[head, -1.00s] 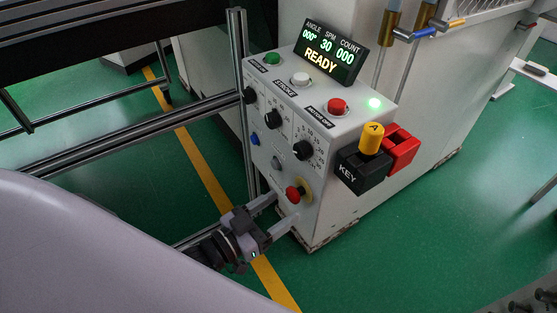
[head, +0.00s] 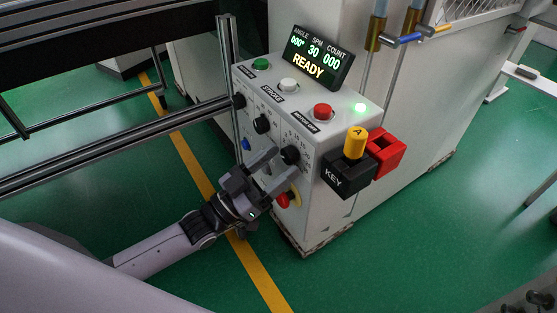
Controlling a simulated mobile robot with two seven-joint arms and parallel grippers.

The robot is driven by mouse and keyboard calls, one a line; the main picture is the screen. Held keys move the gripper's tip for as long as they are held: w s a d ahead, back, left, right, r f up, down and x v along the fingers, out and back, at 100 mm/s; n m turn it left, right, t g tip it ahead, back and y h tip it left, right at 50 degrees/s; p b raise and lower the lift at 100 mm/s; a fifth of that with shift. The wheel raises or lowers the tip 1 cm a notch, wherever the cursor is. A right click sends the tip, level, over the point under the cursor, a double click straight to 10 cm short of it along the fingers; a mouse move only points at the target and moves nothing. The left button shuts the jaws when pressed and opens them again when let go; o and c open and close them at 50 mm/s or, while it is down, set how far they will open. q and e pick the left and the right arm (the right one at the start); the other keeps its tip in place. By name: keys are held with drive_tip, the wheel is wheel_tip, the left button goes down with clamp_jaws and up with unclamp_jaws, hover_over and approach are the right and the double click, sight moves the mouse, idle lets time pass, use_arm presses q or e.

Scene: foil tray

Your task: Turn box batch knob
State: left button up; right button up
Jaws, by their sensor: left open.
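The white control box (head: 312,170) stands at the middle with several black knobs on its front. The lowest right knob (head: 290,155) is at the fingertips of my left gripper (head: 282,164). The middle knob (head: 262,124) and the upper left knob (head: 238,100) are farther up the panel. Labels are too small to show which is the batch knob. My left gripper is open, its fingers pointing up and right at the panel. I cannot tell whether they touch it. A grey knob seen earlier on the panel is largely hidden by the gripper. My right gripper is not in view.
A red stop button (head: 283,200) sits just below the fingers, and a blue button (head: 245,144) is up left. The black key holder (head: 347,177) and red holder (head: 385,155) jut out at right. The display (head: 318,58) reads READY. A metal rail (head: 110,150) runs at left.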

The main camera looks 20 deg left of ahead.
use_arm(q)
drive_tip(key=shift+w+d+r, duration=0.15)
drive_tip(key=shift+w+d, duration=0.1)
drive_tip(key=shift+w, duration=0.05)
drive_tip(key=c, duration=1.1)
drive_tip(key=shift+o, duration=0.2)
drive_tip(key=shift+m, duration=0.4)
